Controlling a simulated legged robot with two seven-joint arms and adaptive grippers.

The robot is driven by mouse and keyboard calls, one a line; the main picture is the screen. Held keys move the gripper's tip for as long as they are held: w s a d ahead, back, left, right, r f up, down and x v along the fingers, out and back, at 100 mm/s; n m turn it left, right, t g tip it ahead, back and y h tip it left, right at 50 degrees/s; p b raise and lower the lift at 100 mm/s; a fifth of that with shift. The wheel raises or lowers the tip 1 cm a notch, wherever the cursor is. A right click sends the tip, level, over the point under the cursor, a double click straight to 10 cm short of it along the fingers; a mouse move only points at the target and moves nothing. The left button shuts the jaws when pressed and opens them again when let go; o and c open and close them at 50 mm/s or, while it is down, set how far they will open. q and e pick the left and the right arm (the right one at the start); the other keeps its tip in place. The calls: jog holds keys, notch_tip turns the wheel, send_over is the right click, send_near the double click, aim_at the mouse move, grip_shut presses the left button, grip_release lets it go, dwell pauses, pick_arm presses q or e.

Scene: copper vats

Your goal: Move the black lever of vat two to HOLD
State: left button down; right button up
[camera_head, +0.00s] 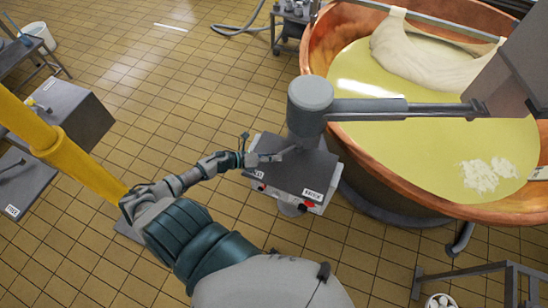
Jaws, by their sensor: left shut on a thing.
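My left gripper (268,157) is over the grey sloped top of a control box (302,174) beside the large copper vat. It is shut on what looks like the black lever, which is mostly hidden by the fingers. A white label (312,195) sits at the box's front right edge; a second label at the left edge is partly covered and too small to read. A red button (309,205) shows on the box's front. I cannot read a vat number. My right gripper is not in view.
The copper vat (318,42) holds yellow liquid and a white cloth. A grey post (309,108) with a horizontal arm stands just behind the box. A yellow pole (75,160) crosses the left side near another control box (65,108). Tiled floor is clear between.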

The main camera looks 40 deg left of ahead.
pick_arm(q)
jog(key=c, duration=1.1)
grip_release()
jog(key=shift+w+a+f, duration=0.1)
jog(key=shift+a, duration=0.2)
jog(key=shift+d, duration=0.2)
jog(key=v, duration=1.1)
jog(key=shift+f, duration=0.15)
jog(key=shift+s+a+r, duration=0.25)
jog(key=shift+s+a, duration=0.1)
jog(key=shift+s, duration=0.05)
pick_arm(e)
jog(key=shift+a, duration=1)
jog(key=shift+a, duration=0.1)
